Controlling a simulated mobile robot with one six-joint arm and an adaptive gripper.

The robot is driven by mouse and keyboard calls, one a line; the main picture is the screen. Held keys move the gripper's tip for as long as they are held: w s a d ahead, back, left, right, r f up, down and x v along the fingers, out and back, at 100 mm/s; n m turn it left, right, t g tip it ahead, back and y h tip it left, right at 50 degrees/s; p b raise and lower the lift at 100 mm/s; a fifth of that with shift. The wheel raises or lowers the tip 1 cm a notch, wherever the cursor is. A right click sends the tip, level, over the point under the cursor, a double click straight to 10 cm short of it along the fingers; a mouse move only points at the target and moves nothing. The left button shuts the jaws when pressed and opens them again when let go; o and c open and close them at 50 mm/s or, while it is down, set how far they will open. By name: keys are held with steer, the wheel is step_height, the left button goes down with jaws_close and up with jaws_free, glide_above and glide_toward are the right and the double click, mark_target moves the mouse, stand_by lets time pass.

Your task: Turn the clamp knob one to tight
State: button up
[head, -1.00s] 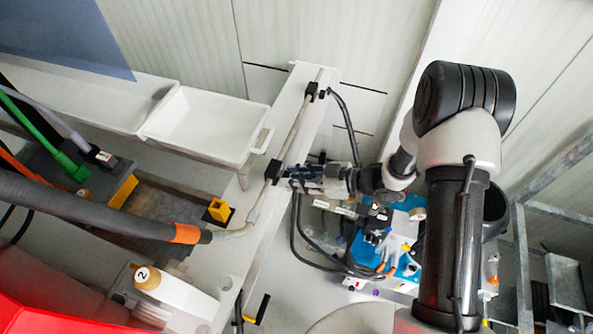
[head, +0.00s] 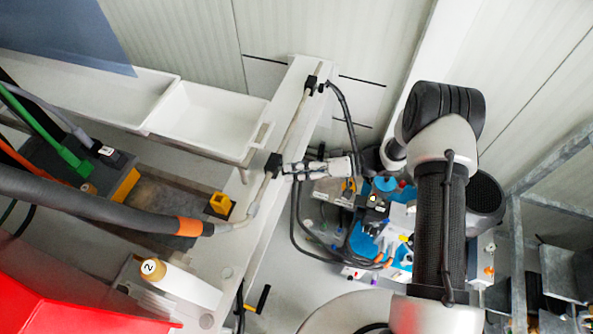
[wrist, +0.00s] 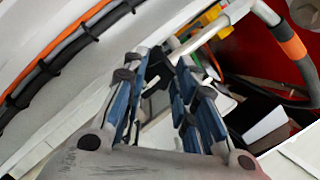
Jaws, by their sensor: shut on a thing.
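A thin pale pipe (head: 294,125) runs along a white beam and carries two black clamps. The lower black clamp (head: 273,165) is at the tips of my gripper (head: 284,169), which reaches it from the right. In the wrist view my gripper (wrist: 163,64) has blue-padded fingers on both sides of a dark clamp part (wrist: 156,82). The fingers are shut on the clamp knob, and they hide most of it. The other clamp (head: 312,84) sits farther up the pipe, apart from my gripper. I see no mark telling how tight the knob is.
Black hoses (head: 298,225) hang just below my gripper, beside a blue-and-white pump unit (head: 365,240). White trays (head: 205,120) stand left of the beam. A thick grey hose with an orange band (head: 188,227) meets the pipe's lower end.

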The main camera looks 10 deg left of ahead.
steer(key=shift+m, duration=0.3)
stand_by(0.4)
steer(key=o, duration=1.1)
steer(key=v, duration=1.2)
steer(key=shift+w+f, duration=0.1)
